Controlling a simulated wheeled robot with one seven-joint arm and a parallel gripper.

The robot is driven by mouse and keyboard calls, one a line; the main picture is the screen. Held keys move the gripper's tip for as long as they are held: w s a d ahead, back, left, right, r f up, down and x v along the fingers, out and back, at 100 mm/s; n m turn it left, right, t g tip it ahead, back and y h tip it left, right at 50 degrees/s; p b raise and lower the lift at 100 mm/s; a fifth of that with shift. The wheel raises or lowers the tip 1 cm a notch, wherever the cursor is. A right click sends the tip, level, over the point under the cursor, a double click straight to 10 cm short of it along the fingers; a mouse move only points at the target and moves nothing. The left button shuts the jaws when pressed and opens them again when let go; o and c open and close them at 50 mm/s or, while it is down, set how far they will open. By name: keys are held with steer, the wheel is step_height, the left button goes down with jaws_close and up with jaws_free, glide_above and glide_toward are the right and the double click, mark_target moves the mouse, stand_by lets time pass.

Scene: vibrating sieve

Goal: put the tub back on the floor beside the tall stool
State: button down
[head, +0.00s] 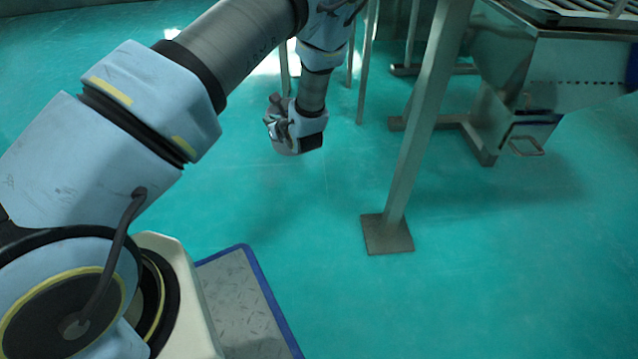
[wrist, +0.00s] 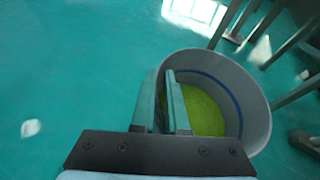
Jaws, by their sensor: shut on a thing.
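The grey tub (wrist: 255,95) shows in the wrist view, round and open, with a blue line inside its wall and yellow-green material in it. My gripper (wrist: 168,76) is shut on the tub's left wall, one finger on each side of the rim. In the head view my gripper (head: 284,132) points down over the floor; the tub is mostly hidden there, so I cannot tell its height above the floor. Thin metal legs (head: 362,75), possibly the tall stool's, stand behind and right of my gripper; no seat is in view.
A thick slanting post (head: 425,120) with a square foot plate (head: 386,236) stands right of my gripper. A metal machine (head: 560,70) on a frame is at the upper right. The green floor (head: 480,270) is clear in the front and middle.

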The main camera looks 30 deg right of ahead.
steer(key=shift+m+h, duration=0.3)
steer(key=shift+h, duration=0.4)
steer(key=s+d+f, duration=0.1)
steer(key=d, duration=0.1)
steer(key=d+f+b, duration=0.1)
steer(key=d+f, duration=0.1)
steer(key=d, duration=0.1)
steer(key=s+d+f+b, duration=0.1)
steer(key=d+f, duration=0.1)
steer(key=shift+s+d+f, duration=0.15)
steer(key=shift+s+d, duration=0.1)
steer(key=shift+s, duration=0.05)
step_height(320, 180, down, 5)
steer(key=b, duration=0.2)
steer(key=shift+d+b, duration=0.15)
steer(key=shift+b, duration=0.15)
steer(key=shift+f+b, duration=1.25)
steer(key=shift+f, duration=1.15)
steer(key=c, duration=0.9)
jaws_free()
steer(key=shift+s, duration=0.1)
steer(key=p+v, duration=0.5)
steer(key=v, duration=0.7)
